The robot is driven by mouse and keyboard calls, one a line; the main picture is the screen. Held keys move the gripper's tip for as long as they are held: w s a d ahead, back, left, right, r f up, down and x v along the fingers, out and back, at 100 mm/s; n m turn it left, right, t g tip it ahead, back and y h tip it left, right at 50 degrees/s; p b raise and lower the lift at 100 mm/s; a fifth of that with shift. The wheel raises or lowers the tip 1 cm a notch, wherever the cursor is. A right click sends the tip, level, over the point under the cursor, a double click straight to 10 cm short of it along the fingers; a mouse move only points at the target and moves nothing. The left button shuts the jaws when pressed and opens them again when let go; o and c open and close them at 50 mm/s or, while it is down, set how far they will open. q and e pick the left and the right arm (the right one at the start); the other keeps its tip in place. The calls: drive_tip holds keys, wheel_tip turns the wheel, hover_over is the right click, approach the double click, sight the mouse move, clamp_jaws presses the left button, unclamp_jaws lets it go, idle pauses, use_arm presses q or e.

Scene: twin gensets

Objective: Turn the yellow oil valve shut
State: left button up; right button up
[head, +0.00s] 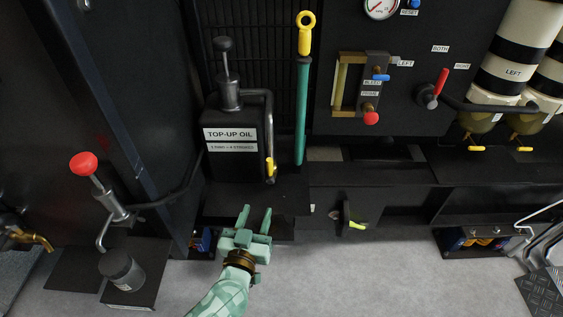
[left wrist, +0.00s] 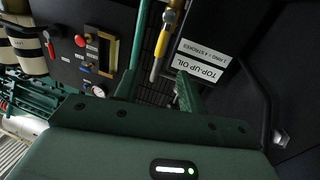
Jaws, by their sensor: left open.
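The yellow oil valve (head: 270,167) is a small yellow lever low on the metal pipe at the right side of the black top-up oil tank (head: 230,168). In the left wrist view the yellow valve lever (left wrist: 163,38) shows on the pipe beside the white TOP-UP OIL label. My left gripper (head: 255,213) is open and empty, below and in front of the valve, with its fingers pointing up toward it. The fingers are apart from the valve. In the left wrist view the left gripper's fingers (left wrist: 157,88) stand either side of the pipe's end in the picture. My right gripper is not in view.
A teal tube with a yellow ring handle (head: 305,35) stands just right of the valve. A red-knobbed hand pump (head: 100,190) stands at the left. A red lever (head: 440,82) and striped filters are at the right. Grey floor (head: 340,280) in front is clear.

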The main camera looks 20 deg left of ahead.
use_arm(q)
drive_tip(key=b, duration=0.4)
approach(269, 172)
drive_tip(key=shift+m, duration=0.3)
drive_tip(key=w, duration=0.5)
drive_tip(key=shift+w+a+f, duration=0.1)
drive_tip(key=shift+a+f, duration=0.05)
drive_tip(key=shift+f, duration=0.15)
drive_tip(key=w+b, duration=0.1)
drive_tip(key=w, duration=0.1)
drive_tip(key=w+b, duration=0.1)
drive_tip(key=w, duration=0.2)
drive_tip(key=shift+w+a+r, duration=0.2)
drive_tip(key=shift+w, duration=0.05)
drive_tip(key=shift+w+r, duration=0.15)
drive_tip(key=shift+w, duration=0.15)
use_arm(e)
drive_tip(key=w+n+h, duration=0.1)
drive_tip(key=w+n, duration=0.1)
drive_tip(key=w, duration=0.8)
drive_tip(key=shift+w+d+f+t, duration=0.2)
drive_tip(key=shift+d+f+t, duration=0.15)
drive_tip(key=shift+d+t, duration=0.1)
use_arm(q)
clamp_jaws()
